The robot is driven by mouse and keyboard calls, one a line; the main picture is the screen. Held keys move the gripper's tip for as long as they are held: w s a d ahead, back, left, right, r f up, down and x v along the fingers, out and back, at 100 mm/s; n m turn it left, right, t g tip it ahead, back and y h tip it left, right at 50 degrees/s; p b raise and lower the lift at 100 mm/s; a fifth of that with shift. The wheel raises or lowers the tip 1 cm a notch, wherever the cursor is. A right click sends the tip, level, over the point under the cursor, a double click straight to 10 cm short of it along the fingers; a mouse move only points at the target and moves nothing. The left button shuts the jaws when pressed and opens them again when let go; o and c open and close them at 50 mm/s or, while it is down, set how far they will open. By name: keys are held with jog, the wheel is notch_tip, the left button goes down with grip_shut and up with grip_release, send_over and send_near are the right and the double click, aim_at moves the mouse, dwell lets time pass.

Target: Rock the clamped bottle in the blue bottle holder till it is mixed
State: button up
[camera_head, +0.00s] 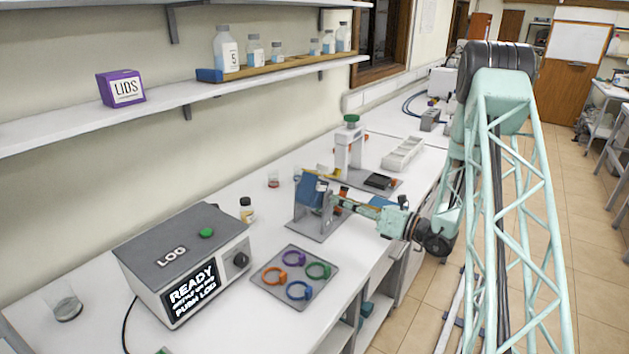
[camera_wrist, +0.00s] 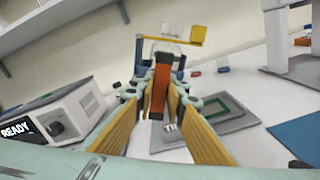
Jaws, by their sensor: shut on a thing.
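The blue bottle holder (camera_head: 308,192) stands on a grey base plate (camera_head: 314,229) in the middle of the bench in the head view, and it looks tilted. A yellow bar shows at its top, also in the wrist view (camera_wrist: 180,37). The clamped bottle is mostly hidden; I cannot make out its contents. My gripper (camera_head: 336,201) reaches in from the right at the holder's side. In the wrist view my gripper (camera_wrist: 160,93) has its yellow-padded fingers on both sides of an orange-brown upright handle (camera_wrist: 161,82), shut on it.
The LOG box (camera_head: 186,260) with a READY screen stands left of the holder. A grey tray of coloured rings (camera_head: 296,255) lies in front. A small amber bottle (camera_head: 246,210) stands behind. A grey-white press (camera_head: 350,150) and white rack (camera_head: 403,154) are farther back.

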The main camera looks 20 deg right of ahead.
jog(key=shift+f+b, duration=0.1)
jog(key=shift+b, duration=0.2)
jog(key=n+b, duration=0.4)
jog(key=b, duration=0.1)
jog(key=shift+n+b, duration=0.7)
dwell(0.3)
jog(key=o, duration=0.8)
jog(key=shift+o, duration=0.2)
jog(key=shift+s, duration=0.1)
jog(key=v, duration=0.8)
dwell(0.7)
